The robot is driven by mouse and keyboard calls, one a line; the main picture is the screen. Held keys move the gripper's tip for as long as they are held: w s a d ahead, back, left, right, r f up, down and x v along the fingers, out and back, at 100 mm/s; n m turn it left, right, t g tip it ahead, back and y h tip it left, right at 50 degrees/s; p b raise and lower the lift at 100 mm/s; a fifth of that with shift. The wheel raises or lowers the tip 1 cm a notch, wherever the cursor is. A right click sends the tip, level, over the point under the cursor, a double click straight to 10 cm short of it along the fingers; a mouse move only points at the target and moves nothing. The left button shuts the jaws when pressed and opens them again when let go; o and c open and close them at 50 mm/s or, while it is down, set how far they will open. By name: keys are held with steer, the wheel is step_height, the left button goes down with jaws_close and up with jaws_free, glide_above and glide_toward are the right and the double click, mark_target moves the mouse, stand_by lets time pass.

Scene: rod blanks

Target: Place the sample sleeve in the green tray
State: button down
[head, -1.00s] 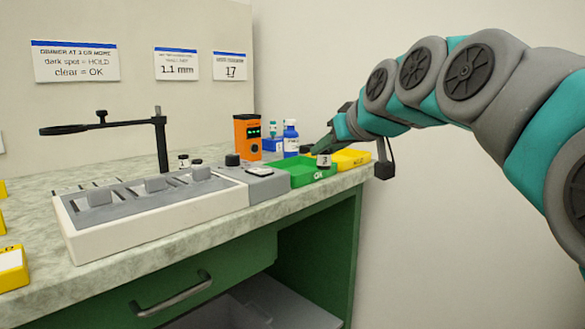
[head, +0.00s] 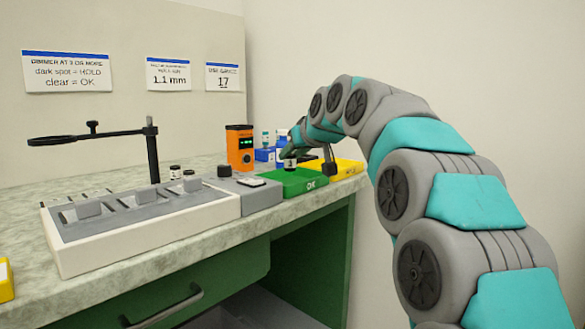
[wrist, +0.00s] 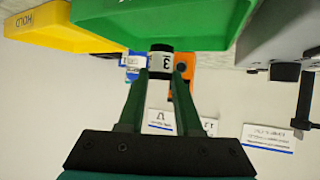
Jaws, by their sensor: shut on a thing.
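The sample sleeve (head: 290,164), a small cylinder with a dark end and a white label reading 3, is held by my gripper (head: 291,153) over the green tray (head: 312,184) marked OK. In the wrist view, which is upside down, the sleeve (wrist: 161,62) is between the two fingertips (wrist: 160,74), close to the green tray (wrist: 150,38). I cannot tell whether it touches the tray floor. My gripper is shut on the sleeve.
A yellow tray (head: 347,168) sits right of the green one. An orange device (head: 240,147) and a blue box (head: 265,154) stand behind. A grey-topped fixture (head: 140,222), a magnifier stand (head: 152,150) and small vials (head: 175,172) are to the left.

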mark_target(292, 167)
steer(key=shift+f, duration=1.65)
steer(key=shift+f+b, duration=0.1)
steer(key=shift+b, duration=0.2)
steer(key=shift+f, duration=0.15)
steer(key=c, duration=0.6)
jaws_free()
steer(key=shift+r, duration=0.2)
